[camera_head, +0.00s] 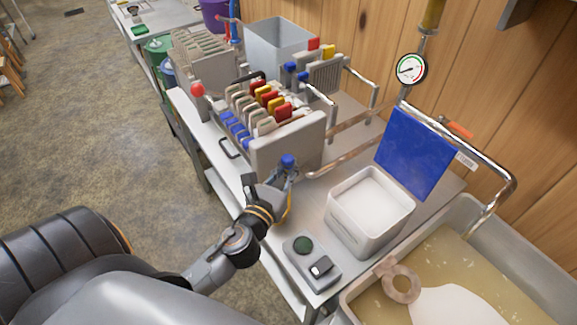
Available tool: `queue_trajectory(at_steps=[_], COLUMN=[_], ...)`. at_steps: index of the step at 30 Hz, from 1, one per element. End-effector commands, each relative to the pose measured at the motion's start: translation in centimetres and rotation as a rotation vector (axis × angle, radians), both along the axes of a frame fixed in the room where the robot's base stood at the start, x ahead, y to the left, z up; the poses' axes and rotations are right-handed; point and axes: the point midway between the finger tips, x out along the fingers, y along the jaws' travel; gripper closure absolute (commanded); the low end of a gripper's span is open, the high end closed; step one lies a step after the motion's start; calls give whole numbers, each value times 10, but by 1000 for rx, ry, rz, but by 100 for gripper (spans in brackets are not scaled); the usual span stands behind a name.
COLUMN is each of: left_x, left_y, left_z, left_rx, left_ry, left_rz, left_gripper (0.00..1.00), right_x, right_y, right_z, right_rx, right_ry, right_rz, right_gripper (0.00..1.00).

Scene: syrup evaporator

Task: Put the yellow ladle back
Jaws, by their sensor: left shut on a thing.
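My left gripper (279,184) is over the near edge of the metal bench, beside the grey end plate of the filter press. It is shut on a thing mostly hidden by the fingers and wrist. A small yellow part, seemingly of the yellow ladle (283,213), shows just behind the wrist; its bowl and handle cannot be made out. A blue knob (288,160) shows right above the fingertips; whether they touch it I cannot tell. My right gripper is not in view.
A white-filled square tub (368,211) and a small grey device (311,262) stand right of my gripper. A blue panel (415,152) rises behind the tub. The filter press (290,143) lies beyond. A pan of amber liquid (440,262) is at lower right.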

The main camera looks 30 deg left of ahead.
Motion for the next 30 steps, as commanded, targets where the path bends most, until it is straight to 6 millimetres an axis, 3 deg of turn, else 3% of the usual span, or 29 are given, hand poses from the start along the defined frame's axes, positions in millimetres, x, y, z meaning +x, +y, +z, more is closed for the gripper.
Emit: queue_trajectory(at_steps=[8, 30], left_x=[1, 0], left_y=[0, 0], left_z=[-19, -26], left_rx=[0, 0], left_ry=[0, 0], left_rz=[0, 0], left_gripper=[100, 100], right_x=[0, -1], right_y=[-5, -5], right_z=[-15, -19], right_rx=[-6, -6], right_ry=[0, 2], right_rz=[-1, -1], right_gripper=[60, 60])
